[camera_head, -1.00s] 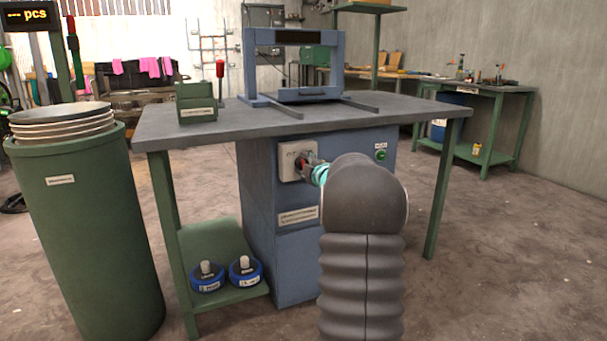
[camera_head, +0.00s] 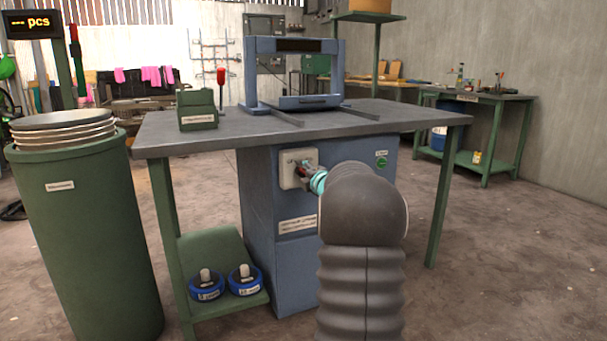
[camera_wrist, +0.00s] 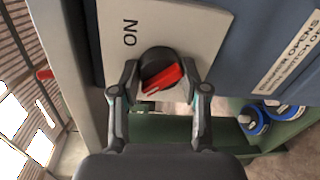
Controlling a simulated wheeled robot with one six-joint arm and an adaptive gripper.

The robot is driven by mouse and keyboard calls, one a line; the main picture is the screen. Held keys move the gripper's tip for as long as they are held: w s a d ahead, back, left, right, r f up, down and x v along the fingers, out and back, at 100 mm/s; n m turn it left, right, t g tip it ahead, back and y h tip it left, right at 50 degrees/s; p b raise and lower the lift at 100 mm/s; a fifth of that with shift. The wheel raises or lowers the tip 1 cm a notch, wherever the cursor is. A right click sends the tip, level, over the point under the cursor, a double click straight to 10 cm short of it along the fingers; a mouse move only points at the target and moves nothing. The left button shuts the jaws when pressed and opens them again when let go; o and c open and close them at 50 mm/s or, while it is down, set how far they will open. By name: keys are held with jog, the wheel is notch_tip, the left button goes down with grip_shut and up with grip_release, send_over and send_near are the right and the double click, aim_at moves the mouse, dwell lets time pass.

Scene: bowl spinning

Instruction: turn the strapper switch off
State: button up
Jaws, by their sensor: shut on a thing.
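The strapper switch is a round black knob with a red handle (camera_wrist: 163,78) on a pale plate (camera_wrist: 175,30) marked "ON". In the head view the plate (camera_head: 288,168) sits on the front of the blue strapper cabinet (camera_head: 262,200), under the table top. My gripper (camera_wrist: 160,80) has its two fingers on either side of the knob and is shut on it. In the head view my gripper (camera_head: 306,174) is at the plate, and my arm hides part of the cabinet front. In the wrist view the red handle lies slightly tilted between the fingers.
The blue strapper frame (camera_head: 293,46) stands on the grey table (camera_head: 230,130). A green button (camera_head: 381,162) is right of my arm. A green bin with stacked lids (camera_head: 85,240) stands at the left. Two blue rolls (camera_head: 244,280) lie on the lower shelf.

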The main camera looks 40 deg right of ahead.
jog(key=shift+r, duration=0.15)
jog(key=o, duration=1.1)
jog(key=shift+w+a, duration=0.1)
jog(key=v, duration=1.2)
